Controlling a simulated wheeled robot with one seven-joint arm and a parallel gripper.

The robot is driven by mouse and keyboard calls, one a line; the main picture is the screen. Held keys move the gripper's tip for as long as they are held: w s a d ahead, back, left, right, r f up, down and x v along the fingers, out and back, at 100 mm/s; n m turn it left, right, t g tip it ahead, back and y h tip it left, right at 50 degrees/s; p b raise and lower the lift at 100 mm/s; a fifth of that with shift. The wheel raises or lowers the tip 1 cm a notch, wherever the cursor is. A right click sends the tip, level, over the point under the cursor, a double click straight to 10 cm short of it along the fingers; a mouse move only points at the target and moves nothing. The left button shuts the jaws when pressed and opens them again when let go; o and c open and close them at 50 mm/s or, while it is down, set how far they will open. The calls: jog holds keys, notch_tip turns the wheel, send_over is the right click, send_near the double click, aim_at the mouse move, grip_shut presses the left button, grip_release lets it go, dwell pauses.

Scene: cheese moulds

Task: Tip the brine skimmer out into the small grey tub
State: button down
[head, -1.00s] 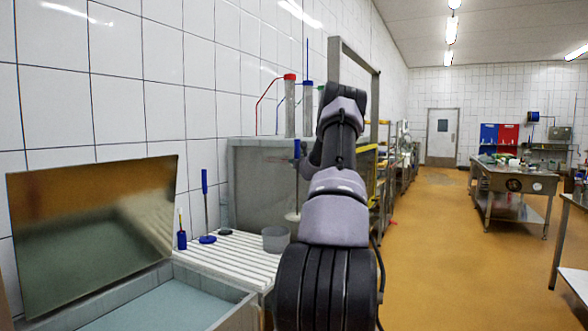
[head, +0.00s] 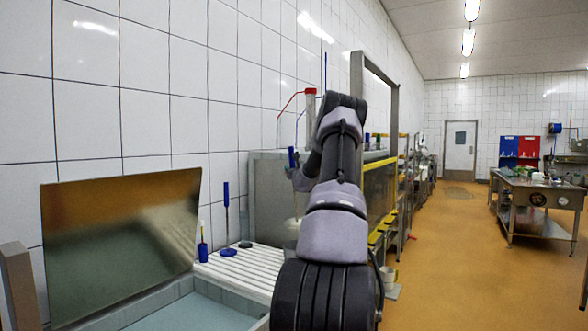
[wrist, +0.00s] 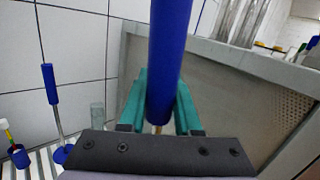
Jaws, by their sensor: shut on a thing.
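My gripper (wrist: 160,105) has its teal fingers shut on the blue handle of the brine skimmer (wrist: 170,50). In the head view the skimmer's blue handle (head: 292,157) stands roughly upright just left of my arm, with its pale head low beside the arm. The small grey tub (head: 289,243) is mostly hidden behind my arm at the right end of the white ribbed board. I cannot tell whether the skimmer head is directly over the tub or what it holds.
The ribbed board (head: 240,268) carries another blue-handled tool (head: 226,215) and a small blue holder with a brush (head: 203,250). A liquid-filled basin (head: 185,315) and a leaning metal panel (head: 120,235) are at left. A large grey tank (head: 268,190) stands behind.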

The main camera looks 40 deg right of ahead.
jog(key=s+a+f+n+t, duration=0.2)
jog(key=s+a+n+t, duration=0.15)
jog(key=a, duration=0.55)
jog(key=s+a+f+n+t+y, duration=0.2)
jog(key=a+f+n+y, duration=0.3)
jog(key=a+f+n, duration=0.1)
jog(key=s+a+f+n+t+y, duration=0.2)
jog(key=a+f+n+y, duration=0.3)
jog(key=f+n, duration=0.3)
jog(key=shift+s+a+f+t, duration=0.35)
jog(key=shift+s+a, duration=0.35)
jog(key=shift+a, duration=0.05)
jog(key=shift+r+n, duration=0.1)
jog(key=shift+n, duration=0.15)
dwell(0.5)
